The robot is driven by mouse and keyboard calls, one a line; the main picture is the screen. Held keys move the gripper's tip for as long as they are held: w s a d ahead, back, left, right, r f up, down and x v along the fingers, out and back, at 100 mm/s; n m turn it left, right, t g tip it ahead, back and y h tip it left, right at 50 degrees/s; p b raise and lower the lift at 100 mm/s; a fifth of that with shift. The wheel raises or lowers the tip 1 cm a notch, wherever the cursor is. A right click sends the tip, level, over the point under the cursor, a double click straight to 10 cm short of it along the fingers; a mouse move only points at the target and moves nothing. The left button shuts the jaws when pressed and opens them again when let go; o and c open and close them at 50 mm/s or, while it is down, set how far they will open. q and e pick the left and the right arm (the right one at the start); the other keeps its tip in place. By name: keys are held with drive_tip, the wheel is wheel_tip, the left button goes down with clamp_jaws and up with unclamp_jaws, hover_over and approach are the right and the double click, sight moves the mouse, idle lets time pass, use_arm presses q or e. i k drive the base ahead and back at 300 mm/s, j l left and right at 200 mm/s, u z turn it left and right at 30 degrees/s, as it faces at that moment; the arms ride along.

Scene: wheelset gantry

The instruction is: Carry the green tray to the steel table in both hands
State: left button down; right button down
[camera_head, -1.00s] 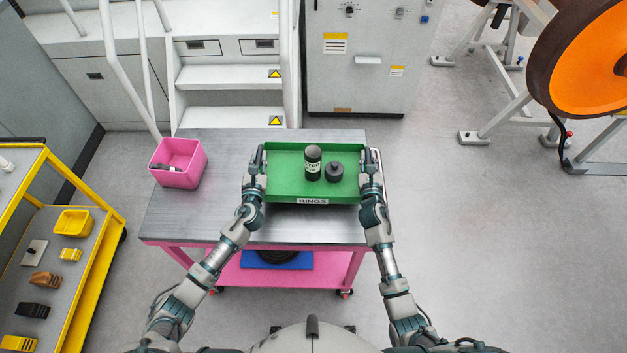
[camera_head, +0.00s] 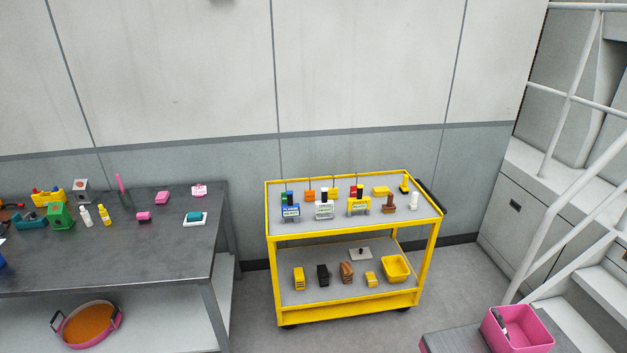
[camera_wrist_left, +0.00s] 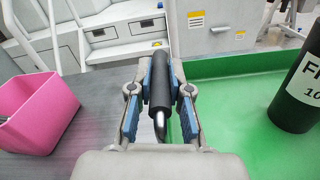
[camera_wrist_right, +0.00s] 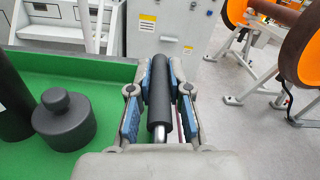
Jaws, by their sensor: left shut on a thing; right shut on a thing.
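The green tray (camera_wrist_left: 235,115) shows in the left wrist view and also in the right wrist view (camera_wrist_right: 80,165). My left gripper (camera_wrist_left: 162,72) is shut on the tray's black left handle (camera_wrist_left: 160,95). My right gripper (camera_wrist_right: 161,72) is shut on its black right handle (camera_wrist_right: 161,100). In the tray are a black labelled cylinder (camera_wrist_left: 303,90) and a black knobbed weight (camera_wrist_right: 64,122). Whether the tray touches the surface below is unclear. A dark steel table (camera_head: 150,250) stands at the left in the head view, where the tray and grippers do not show.
Several small items crowd the steel table's back; its front is clearer. A yellow cart (camera_head: 350,308) stands right of it, with floor (camera_head: 250,310) between. A pink bin (camera_head: 518,330) sits on the pink trolley's grey top (camera_head: 455,340) at lower right. White stair rails (camera_head: 560,100) rise at right.

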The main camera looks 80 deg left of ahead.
sight(102, 257)
drive_tip(key=k+j+u, duration=0.1)
drive_tip(key=k+u, duration=0.2)
drive_tip(key=k, duration=0.25)
drive_tip(key=u, duration=2.45)
drive_tip(key=i+j+u, duration=0.55)
drive_tip(key=j+u, duration=0.15)
drive_tip(key=i+j, duration=1.25)
drive_tip(key=i, duration=0.25)
